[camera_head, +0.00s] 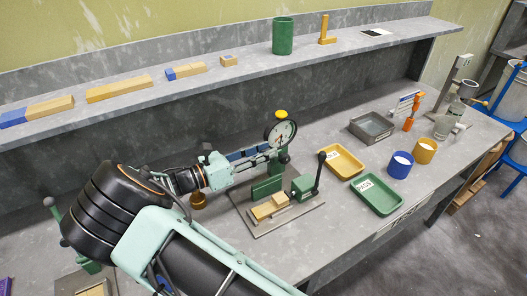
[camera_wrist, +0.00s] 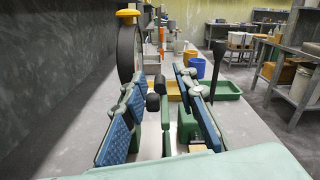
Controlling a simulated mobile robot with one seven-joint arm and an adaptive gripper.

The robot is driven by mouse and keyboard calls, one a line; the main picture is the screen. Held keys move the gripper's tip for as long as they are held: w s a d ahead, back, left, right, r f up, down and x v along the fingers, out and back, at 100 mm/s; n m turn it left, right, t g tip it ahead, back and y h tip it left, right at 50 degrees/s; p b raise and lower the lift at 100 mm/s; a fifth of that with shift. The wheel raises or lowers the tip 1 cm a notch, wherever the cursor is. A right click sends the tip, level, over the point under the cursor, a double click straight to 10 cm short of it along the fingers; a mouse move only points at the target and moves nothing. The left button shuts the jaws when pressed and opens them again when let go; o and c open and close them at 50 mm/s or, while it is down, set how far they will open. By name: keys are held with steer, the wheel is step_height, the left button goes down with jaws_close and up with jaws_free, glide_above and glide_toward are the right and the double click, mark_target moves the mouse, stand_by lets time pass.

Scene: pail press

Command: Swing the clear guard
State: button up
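A grey upright press-like stand (camera_head: 454,82) is at the right end of the bench in the head view. A pale see-through part (camera_head: 455,111) shows beside it; I cannot tell for certain that this is the clear guard. The guard cannot be made out in the wrist view.
A green clamp fixture (camera_head: 304,187) with a black-knobbed lever stands just below the gripper. Yellow (camera_head: 342,161) and green (camera_head: 377,194) trays, a grey tray (camera_head: 372,128), blue (camera_head: 400,165) and orange (camera_head: 425,151) cups lie to the right. A shelf (camera_head: 180,85) runs behind. The bench front is partly clear.

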steer(key=v, duration=1.2)
steer(key=shift+c, duration=0.5)
